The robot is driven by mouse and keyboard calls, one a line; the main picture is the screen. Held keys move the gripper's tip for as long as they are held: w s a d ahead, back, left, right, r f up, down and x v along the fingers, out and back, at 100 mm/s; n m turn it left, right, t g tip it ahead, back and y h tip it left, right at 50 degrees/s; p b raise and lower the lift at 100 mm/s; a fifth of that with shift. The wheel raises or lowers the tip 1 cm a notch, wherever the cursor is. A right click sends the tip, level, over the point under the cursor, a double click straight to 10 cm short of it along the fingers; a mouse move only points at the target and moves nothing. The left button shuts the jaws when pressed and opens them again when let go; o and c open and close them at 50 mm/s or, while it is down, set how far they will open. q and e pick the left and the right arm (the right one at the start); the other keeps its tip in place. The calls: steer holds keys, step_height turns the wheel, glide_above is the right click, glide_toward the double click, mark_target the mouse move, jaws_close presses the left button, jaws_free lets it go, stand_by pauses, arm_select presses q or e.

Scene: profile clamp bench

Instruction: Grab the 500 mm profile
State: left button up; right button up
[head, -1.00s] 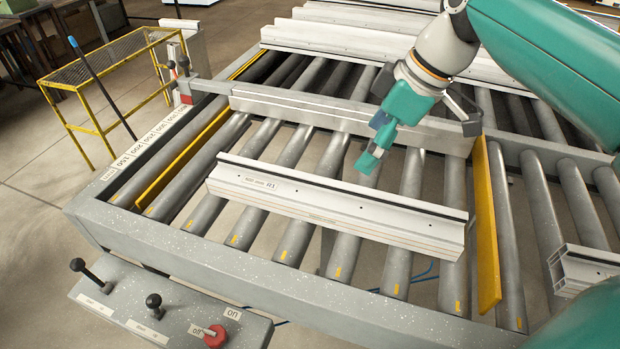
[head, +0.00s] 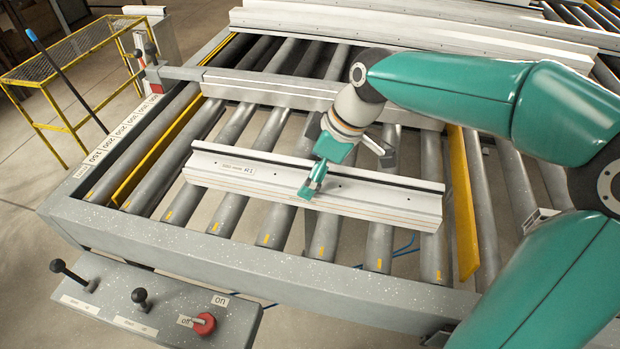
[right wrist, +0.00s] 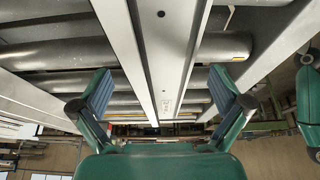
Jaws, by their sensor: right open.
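A white aluminium profile (head: 250,184) lies across the grey rollers in the head view. It bears a label with "R1"; the smaller print is too small to read. My right gripper (head: 312,181) is over the middle of this profile, with one finger at its near side and the other partly hidden. In the right wrist view the right gripper (right wrist: 160,94) is open, and the profile (right wrist: 163,60) runs lengthwise between its two fingers with gaps on both sides. I cannot tell how far down the fingers reach. My left gripper is not in view.
A light bar (head: 270,91) crosses the rollers behind the profile. Yellow strips stand left (head: 160,150) and right (head: 462,205) of it. More profiles (head: 390,35) lie at the back. A control panel (head: 150,305) with levers and a red knob is in front.

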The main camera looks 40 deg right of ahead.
steer(key=x, duration=0.3)
steer(key=shift+f, duration=0.15)
steer(key=shift+c, duration=0.2)
steer(key=c, duration=1.6)
steer(key=shift+c, duration=0.7)
steer(key=shift+r, duration=0.3)
